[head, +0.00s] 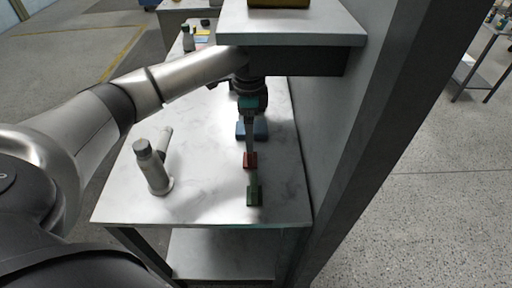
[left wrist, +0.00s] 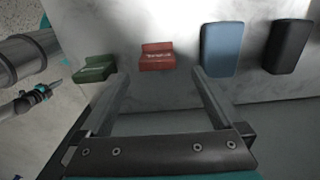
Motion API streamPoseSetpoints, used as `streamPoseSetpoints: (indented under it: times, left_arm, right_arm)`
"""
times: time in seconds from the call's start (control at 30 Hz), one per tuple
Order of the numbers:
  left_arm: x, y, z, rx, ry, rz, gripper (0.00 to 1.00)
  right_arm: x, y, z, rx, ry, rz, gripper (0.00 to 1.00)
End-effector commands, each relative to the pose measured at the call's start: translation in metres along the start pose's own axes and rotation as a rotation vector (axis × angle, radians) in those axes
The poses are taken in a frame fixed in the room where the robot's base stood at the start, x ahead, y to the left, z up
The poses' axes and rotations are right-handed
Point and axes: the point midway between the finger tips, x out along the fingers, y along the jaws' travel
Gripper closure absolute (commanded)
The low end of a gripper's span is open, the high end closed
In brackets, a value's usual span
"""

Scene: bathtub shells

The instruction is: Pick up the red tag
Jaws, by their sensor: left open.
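The red tag (head: 250,160) lies on the marble table, between a green tag (head: 254,196) and a blue block (head: 260,131). In the left wrist view the red tag (left wrist: 157,58) has pale lettering and lies just beyond and between my fingertips. My left gripper (head: 250,148) reaches down over the table beside it. It is open and empty in the left wrist view (left wrist: 161,76), with a finger to each side of the red tag. Whether the fingers touch it cannot be told. Part of another arm of mine shows at the left edge there; its jaw state is unclear.
In the left wrist view the green tag (left wrist: 95,68), blue block (left wrist: 221,50) and a black block (left wrist: 289,46) form a row with the red tag. A grey bottle-like object (head: 153,168) stands left. A raised shelf (head: 290,25) and wall (head: 345,130) bound the right side.

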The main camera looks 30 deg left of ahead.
Motion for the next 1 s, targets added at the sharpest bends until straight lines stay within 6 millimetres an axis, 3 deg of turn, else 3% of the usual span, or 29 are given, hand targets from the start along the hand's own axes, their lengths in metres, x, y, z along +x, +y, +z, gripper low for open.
streamPoseSetpoints:
  times: [0.1, 0.23, 0.43, 0.7, 1.0]
  left_arm:
    - [0.015, 0.0, 0.0, -0.001, -0.001, 0.001, 0.0]
    - [0.034, 0.001, 0.0, 0.0, -0.002, 0.001, 0.0]
    - [0.06, 0.001, -0.001, 0.001, -0.001, 0.0, 0.0]
    - [0.063, 0.0, -0.001, 0.002, 0.001, -0.002, 0.0]
    - [0.063, 0.0, -0.001, 0.001, 0.0, -0.002, 0.31]
  right_arm:
    - [0.003, -0.004, 0.023, 0.0, -0.037, -0.005, 1.0]
    - [0.007, -0.006, 0.032, -0.001, -0.052, -0.007, 1.0]
    - [0.014, -0.005, 0.026, -0.001, -0.04, -0.006, 1.0]
    - [0.014, -0.004, 0.014, -0.002, -0.019, -0.004, 1.0]
    - [0.014, -0.004, 0.015, -0.002, -0.02, -0.005, 1.0]
